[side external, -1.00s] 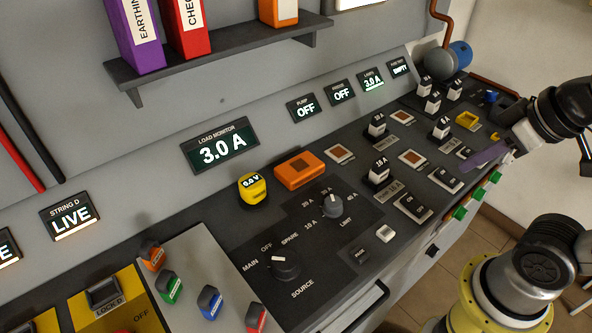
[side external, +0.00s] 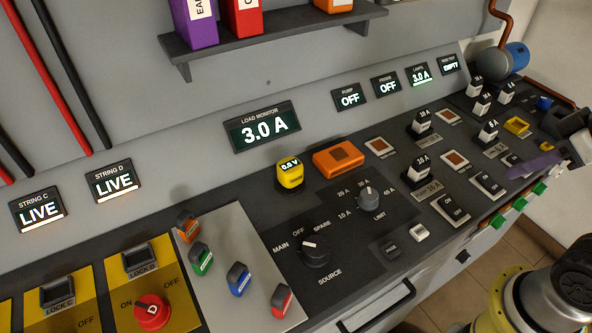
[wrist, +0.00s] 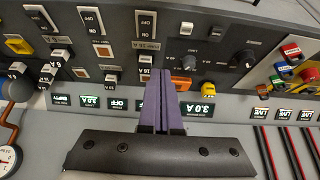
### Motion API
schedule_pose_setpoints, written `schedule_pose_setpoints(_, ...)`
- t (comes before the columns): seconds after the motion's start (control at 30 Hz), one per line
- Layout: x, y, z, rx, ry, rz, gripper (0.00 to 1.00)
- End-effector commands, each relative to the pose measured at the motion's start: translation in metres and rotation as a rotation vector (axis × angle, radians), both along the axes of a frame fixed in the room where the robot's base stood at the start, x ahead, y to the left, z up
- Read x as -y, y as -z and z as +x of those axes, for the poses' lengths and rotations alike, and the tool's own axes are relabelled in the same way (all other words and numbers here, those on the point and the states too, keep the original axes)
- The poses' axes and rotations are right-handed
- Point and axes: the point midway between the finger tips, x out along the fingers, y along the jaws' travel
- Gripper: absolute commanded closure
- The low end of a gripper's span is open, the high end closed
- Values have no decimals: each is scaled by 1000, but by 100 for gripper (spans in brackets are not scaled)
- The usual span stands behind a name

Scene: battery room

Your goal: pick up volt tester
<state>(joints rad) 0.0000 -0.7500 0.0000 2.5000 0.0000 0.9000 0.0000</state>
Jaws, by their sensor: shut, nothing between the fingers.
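The volt tester, a small yellow unit with a lit "0.0 V" display (side external: 290,174), stands upright on the dark panel in the side view, left of the orange box. In the wrist view it shows as a small yellow shape (wrist: 208,87), to the right of my fingers. My gripper (side external: 535,165) is at the far right of the panel in the side view, well apart from the tester. Its purple fingers (wrist: 162,82) lie together, shut and empty. They cover part of the panel in the wrist view.
An orange box (side external: 338,157) sits just right of the tester. Rotary knobs (side external: 368,197) and upright switch blocks (side external: 422,166) rise from the panel between tester and gripper. Colored tags (side external: 238,278) stand on a grey plate at the front left. A shelf (side external: 275,42) overhangs behind.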

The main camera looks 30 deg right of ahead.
Motion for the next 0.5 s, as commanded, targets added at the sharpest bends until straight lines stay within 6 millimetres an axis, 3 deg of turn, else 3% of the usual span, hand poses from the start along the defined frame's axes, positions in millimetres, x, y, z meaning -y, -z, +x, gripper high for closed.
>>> schedule_pose_setpoints(0.47, 0, 0, 0, 0, 0, 0, 100)
schedule_pose_setpoints(0.5, 0, 0, 0, 0, 0, 0, 95)
